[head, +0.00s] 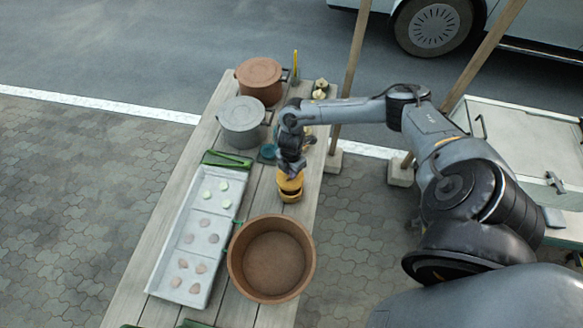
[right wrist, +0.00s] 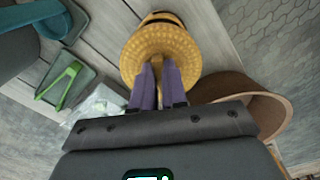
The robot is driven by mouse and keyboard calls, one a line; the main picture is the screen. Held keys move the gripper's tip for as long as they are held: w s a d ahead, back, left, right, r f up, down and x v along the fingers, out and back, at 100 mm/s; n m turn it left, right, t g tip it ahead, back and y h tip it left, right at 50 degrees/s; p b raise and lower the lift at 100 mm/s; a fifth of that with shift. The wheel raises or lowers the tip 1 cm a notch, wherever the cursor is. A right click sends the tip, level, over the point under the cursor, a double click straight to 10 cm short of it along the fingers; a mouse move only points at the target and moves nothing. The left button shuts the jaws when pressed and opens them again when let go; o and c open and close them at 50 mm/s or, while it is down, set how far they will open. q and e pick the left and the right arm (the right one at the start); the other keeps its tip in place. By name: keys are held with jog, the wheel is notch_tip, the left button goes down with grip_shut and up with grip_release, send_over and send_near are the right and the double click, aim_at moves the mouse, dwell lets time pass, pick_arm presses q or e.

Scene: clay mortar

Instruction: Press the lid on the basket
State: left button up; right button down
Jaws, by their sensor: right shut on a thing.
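A small yellow basket (head: 291,198) stands on the wooden table, beyond the big brown bowl. Its yellow lid (head: 290,184) is over it, and a dark band shows between the two. Whether they touch cannot be told. My right gripper (head: 289,173) points down from above and is shut on the lid. In the right wrist view the woven lid (right wrist: 160,50) fills the space ahead of the purple fingers (right wrist: 157,82), which are close together at its middle. Part of the basket (right wrist: 162,17) shows behind the lid's edge. My left gripper is not in view.
The big brown bowl (head: 239,268) stands just in front of the basket. A grey pot (head: 242,130) and a brown pot (head: 260,88) stand farther back.

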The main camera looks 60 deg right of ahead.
jog(key=shift+f+b, duration=1.95)
jog(key=shift+s+f, duration=0.1)
jog(key=shift+f, duration=0.5)
jog(key=shift+p, duration=0.3)
jog(key=shift+f, duration=0.3)
dwell(0.4)
dwell(0.5)
jog(key=shift+f, duration=0.2)
